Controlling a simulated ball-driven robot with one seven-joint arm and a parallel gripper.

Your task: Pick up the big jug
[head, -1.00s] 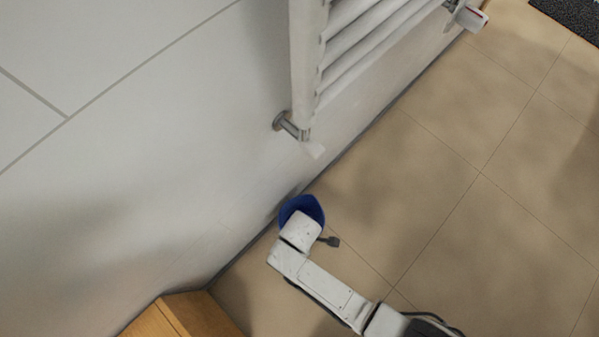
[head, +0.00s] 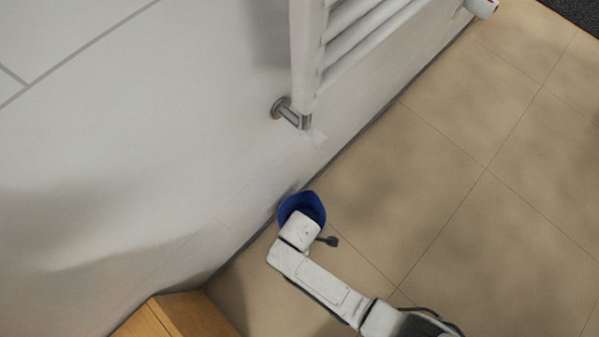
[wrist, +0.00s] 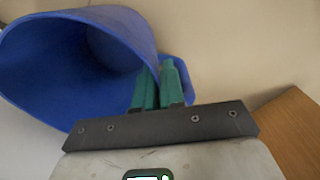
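The big jug (head: 302,204) is blue and shows in the head view beyond the end of my arm, close to the wall. In the wrist view the jug (wrist: 50,70) is large, at the upper left, with its wide mouth open toward the camera. My gripper (wrist: 158,82) has green fingers, nearly together at the jug's handle side. It is shut on the jug there; the exact contact is partly hidden by the fingers. In the head view my wrist covers the fingers and part of the jug.
A white towel radiator (head: 310,60) is on the pale wall (head: 130,130), with a metal bracket (head: 290,112) low down. A wooden furniture corner (head: 185,315) stands at the lower left. The tan tiled floor (head: 480,220) is clear to the right.

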